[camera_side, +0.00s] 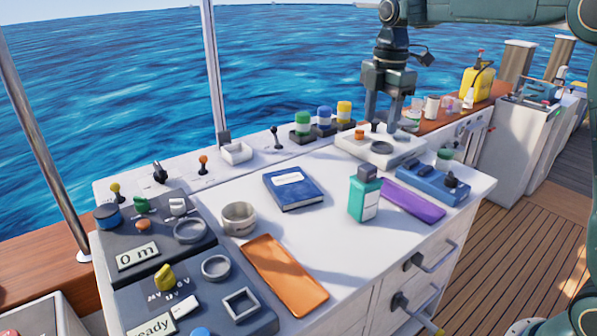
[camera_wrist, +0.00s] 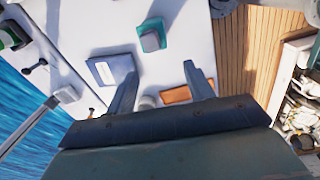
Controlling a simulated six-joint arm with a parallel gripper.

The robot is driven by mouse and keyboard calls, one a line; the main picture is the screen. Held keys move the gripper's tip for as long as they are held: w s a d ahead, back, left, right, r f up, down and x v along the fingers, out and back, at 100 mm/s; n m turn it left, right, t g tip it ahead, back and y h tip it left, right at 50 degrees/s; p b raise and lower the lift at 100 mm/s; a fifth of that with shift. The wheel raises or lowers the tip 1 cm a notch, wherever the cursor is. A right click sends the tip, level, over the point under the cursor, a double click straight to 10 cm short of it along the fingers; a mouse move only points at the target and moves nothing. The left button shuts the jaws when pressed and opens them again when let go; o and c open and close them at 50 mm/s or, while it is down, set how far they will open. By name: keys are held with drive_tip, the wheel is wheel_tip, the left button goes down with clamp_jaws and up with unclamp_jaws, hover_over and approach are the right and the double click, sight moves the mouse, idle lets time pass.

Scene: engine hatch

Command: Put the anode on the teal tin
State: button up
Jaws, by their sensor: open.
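The teal tin (camera_side: 357,200) stands upright on the white counter, right of the blue book, with a pale label on its side. A small grey block (camera_side: 367,173), which looks like the anode, sits on top of it. In the wrist view the grey block (camera_wrist: 152,41) rests on the teal top (camera_wrist: 160,22), slightly off centre. My gripper (camera_side: 384,118) points down above the counter's back right, behind and apart from the tin. In the wrist view my gripper's fingers (camera_wrist: 159,62) are spread with nothing held between them.
A blue book (camera_side: 293,190), a grey round cup (camera_side: 239,219), an orange case (camera_side: 283,273) and a purple case (camera_side: 412,207) lie around the tin. A blue switch box (camera_side: 432,185) is at the right, control panels (camera_side: 140,255) at the left. The counter's middle is clear.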

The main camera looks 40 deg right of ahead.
drive_tip(key=s+a+r+m+t, duration=0.1)
drive_tip(key=s+a+m+t, duration=0.1)
drive_tip(key=s+m, duration=0.6)
drive_tip(key=s+a+r+m+t, duration=0.2)
drive_tip(key=s+m, duration=0.1)
drive_tip(key=s, duration=1)
drive_tip(key=s+a+f+m+t, duration=0.1)
drive_tip(key=s+f+m, duration=0.4)
drive_tip(key=s, duration=0.2)
drive_tip(key=shift+s+f, duration=0.15)
drive_tip(key=shift+s, duration=0.25)
drive_tip(key=shift+a, duration=0.1)
